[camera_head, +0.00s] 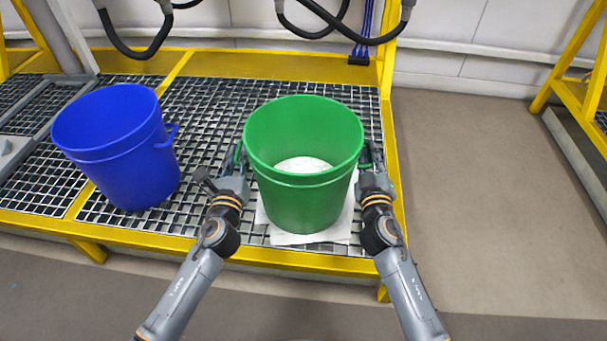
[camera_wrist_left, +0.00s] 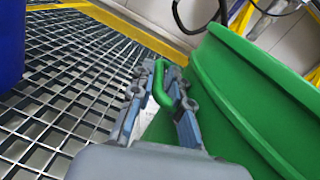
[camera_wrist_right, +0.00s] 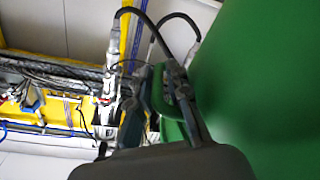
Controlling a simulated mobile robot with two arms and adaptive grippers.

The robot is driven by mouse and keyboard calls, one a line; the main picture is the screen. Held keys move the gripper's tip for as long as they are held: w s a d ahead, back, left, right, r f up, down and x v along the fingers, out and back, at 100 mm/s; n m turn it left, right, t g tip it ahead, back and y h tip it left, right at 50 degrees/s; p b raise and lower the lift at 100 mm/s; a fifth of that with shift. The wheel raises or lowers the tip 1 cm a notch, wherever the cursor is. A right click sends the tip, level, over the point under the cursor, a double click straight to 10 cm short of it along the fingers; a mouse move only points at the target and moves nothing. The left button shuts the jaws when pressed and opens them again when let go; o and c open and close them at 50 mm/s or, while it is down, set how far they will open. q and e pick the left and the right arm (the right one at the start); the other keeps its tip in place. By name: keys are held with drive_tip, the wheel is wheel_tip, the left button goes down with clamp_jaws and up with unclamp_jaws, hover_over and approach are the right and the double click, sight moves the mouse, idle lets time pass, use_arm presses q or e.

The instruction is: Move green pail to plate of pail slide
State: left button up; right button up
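The green pail (camera_head: 305,205) is upright in the middle of the head view, with something white at its inside bottom. Its base is over the white plate (camera_head: 343,228) on the grating; whether it touches cannot be told. My left gripper (camera_head: 238,162) is at the pail's left handle, and the left wrist view shows its fingers (camera_wrist_left: 164,78) closed around the green handle. My right gripper (camera_head: 370,160) is at the right handle. In the right wrist view its fingers (camera_wrist_right: 165,78) are on either side of that handle, close against it.
A blue pail (camera_head: 118,150) stands on the metal grating (camera_head: 210,105) to the left. Yellow frame rails (camera_head: 330,265) edge the platform. Black hoses (camera_head: 345,38) hang at the back. Open floor (camera_head: 470,200) lies to the right, with another yellow frame (camera_head: 575,85) beyond.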

use_arm(q)
drive_tip(key=shift+w, duration=0.3)
use_arm(e)
drive_tip(key=shift+w, duration=0.3)
use_arm(q)
drive_tip(key=shift+c, duration=0.4)
use_arm(e)
drive_tip(key=shift+c, duration=0.4)
use_arm(q)
clamp_jaws()
use_arm(e)
clamp_jaws()
use_arm(q)
drive_tip(key=shift+w+r, duration=0.1)
drive_tip(key=shift+r, duration=0.15)
use_arm(e)
drive_tip(key=shift+r, duration=0.25)
use_arm(q)
drive_tip(key=shift+r+p, duration=0.15)
drive_tip(key=shift+p, duration=0.15)
use_arm(e)
drive_tip(key=shift+w+r, duration=0.1)
drive_tip(key=shift+r, duration=0.05)
